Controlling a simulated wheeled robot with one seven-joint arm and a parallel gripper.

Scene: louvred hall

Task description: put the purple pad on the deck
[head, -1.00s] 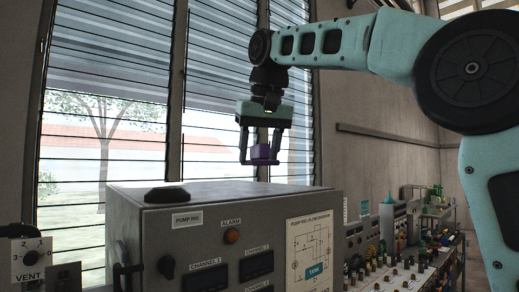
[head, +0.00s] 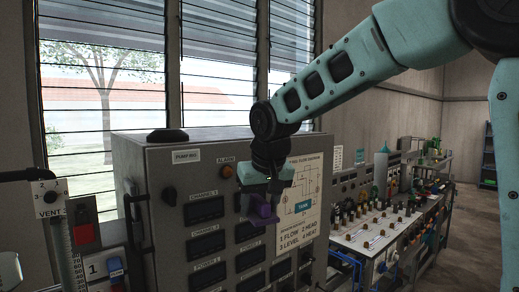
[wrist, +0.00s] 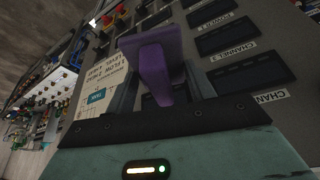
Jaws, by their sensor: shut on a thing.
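The purple pad (head: 263,214) is held by my gripper (head: 266,200) in front of the grey pump rig cabinet, in the head view. In the wrist view the pad (wrist: 152,50) looks like a flat plate with a narrower stem, and the stem is between the fingers of my gripper (wrist: 160,88). The fingers are shut on it. The pad appears in front of the panel face, near the flow diagram sheet; I cannot tell the exact gap. I cannot tell for sure which surface is the deck.
The grey pump rig cabinet (head: 150,190) has displays, knobs and a diagram sheet (head: 300,200). A white bench with many knobs (head: 375,238) runs along the wall at right. A vent box (head: 47,198) and gauge stand at left. Bare floor (head: 470,240) shows at far right.

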